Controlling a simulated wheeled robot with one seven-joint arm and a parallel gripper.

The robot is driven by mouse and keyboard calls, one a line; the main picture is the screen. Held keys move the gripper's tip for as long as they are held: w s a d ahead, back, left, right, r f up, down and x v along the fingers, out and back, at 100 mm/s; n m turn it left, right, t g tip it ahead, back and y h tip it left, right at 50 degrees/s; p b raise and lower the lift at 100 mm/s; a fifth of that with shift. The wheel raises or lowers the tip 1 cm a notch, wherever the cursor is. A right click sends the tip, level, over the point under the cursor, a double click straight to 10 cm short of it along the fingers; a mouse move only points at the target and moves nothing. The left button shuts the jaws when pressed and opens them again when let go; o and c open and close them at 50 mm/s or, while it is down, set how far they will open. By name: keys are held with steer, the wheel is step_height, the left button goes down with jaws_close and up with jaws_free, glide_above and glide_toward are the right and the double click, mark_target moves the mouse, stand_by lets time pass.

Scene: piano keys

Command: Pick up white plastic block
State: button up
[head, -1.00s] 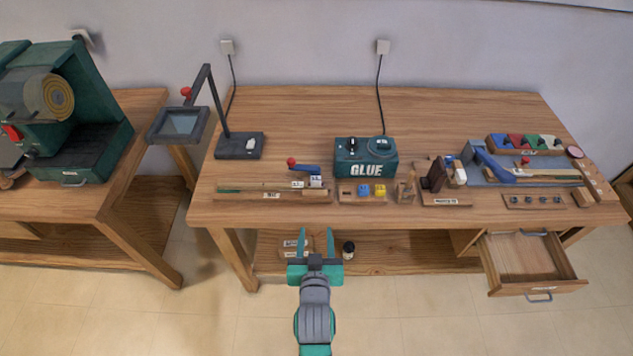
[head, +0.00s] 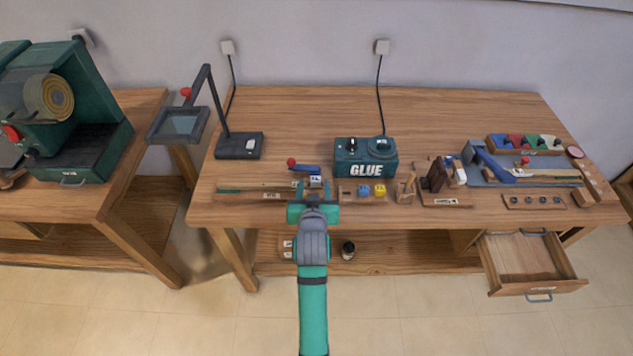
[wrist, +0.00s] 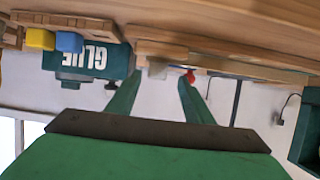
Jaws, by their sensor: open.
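My gripper (head: 313,192) is open, with its two green fingers pointing toward the front edge of the right-hand bench. In the wrist view, which is upside down, the fingers (wrist: 160,82) stand apart. A small pale block (wrist: 158,69) shows between and beyond the fingertips, at the wooden fixture, not gripped. It appears to be the white plastic block, but it is small and partly hidden. In the head view, a small white piece (head: 316,182) sits under the blue lever with the red knob (head: 303,167), just beyond my gripper.
A green GLUE box (head: 365,158) stands right of the lever. Blue and yellow cubes (head: 371,190) lie in front of it. A magnifier stand (head: 239,146) is at left. A drawer (head: 530,262) hangs open at lower right. The back of the bench is clear.

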mark_target(316, 183)
steer(key=shift+d+x, duration=0.15)
steer(key=shift+x, duration=1.15)
steer(key=shift+d+x, duration=0.1)
steer(key=shift+x, duration=1.15)
steer(key=c, duration=1.1)
